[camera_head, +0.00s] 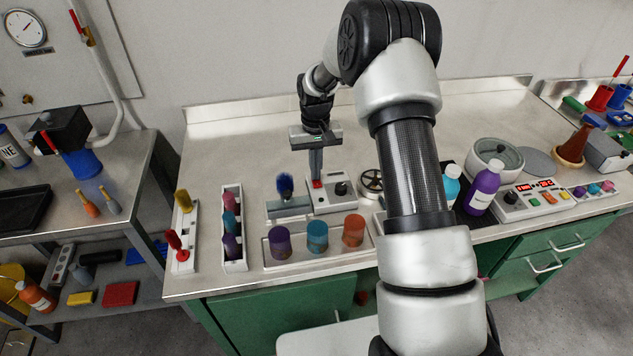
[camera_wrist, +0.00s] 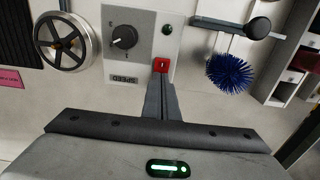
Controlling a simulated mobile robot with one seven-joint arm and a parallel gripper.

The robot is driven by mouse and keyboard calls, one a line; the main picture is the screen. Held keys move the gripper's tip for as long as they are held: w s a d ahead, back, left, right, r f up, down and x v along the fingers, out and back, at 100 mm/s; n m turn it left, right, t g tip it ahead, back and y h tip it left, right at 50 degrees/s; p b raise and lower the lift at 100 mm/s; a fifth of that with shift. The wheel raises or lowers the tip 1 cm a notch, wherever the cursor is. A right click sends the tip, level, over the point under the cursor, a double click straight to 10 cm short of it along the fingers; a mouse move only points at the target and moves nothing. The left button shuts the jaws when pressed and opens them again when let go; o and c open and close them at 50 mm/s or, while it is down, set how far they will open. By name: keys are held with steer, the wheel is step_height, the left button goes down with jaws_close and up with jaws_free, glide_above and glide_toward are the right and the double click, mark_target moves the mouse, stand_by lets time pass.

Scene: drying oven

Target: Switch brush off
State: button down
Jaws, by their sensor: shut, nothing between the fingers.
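The brush (camera_head: 285,186) has blue bristles and sits at the middle of the metal bench, just left of a white control box (camera_head: 345,202). In the wrist view the brush (camera_wrist: 230,73) is at the right of the box (camera_wrist: 110,67). The box carries a dark knob (camera_wrist: 124,38) marked SPEED, a small dark green round light (camera_wrist: 167,28) and a red switch (camera_wrist: 162,64). My gripper (camera_head: 317,180) points down with its fingers shut and empty. In the wrist view the fingertips (camera_wrist: 160,76) are at the red switch and partly cover it; I cannot tell if they touch.
A tray with purple, teal and orange cups (camera_head: 318,236) stands in front of the box. A spoked wheel (camera_head: 371,182) is right of it. A white rack (camera_head: 232,228) stands to the left. Bottles (camera_head: 483,187) and another control panel (camera_head: 530,200) are at the right. The bench's back left is clear.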

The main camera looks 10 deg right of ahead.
step_height(320, 180, up, 7)
steer(key=p, duration=0.3)
steer(key=shift+p, duration=0.4)
stand_by(0.5)
steer(key=s+r+t, duration=0.1)
steer(key=s+r, duration=0.4)
steer(key=r, duration=0.5)
steer(key=s+r+t, duration=0.1)
steer(key=s+r, duration=0.5)
steer(key=r, duration=0.4)
steer(key=s+r+t, duration=0.1)
steer(key=s+r, duration=0.2)
steer(key=s, duration=0.8)
steer(key=s+r+t, duration=0.2)
steer(key=s+r, duration=0.1)
steer(key=s, duration=0.8)
steer(key=shift+t, duration=0.3)
